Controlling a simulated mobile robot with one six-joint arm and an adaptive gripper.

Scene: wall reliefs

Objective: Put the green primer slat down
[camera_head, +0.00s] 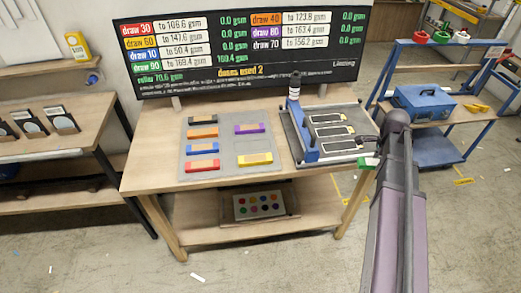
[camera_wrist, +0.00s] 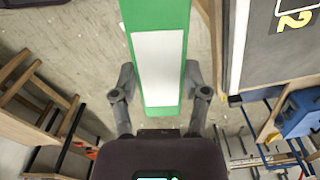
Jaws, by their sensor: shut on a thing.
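The green primer slat (camera_wrist: 155,13) with a white label is held between the fingers of my gripper (camera_wrist: 160,88) in the wrist view. In the head view a small green end of the slat (camera_head: 368,162) shows at my gripper, just off the table's right front corner, with floor below in the wrist view. A grey mat (camera_head: 226,146) lies on the table. Its left column holds black, orange, blue and red slats. Its right column holds a purple slat (camera_head: 250,129) and a yellow slat (camera_head: 255,159), with a bare place between them.
A blue-and-black press with a board of outlined frames (camera_head: 330,130) stands on the table (camera_head: 150,135), right of the mat. A screen (camera_head: 240,50) stands behind. A blue cart (camera_head: 435,150) with a toolbox (camera_head: 425,100) is at right. A paint palette (camera_head: 260,205) sits on the lower shelf.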

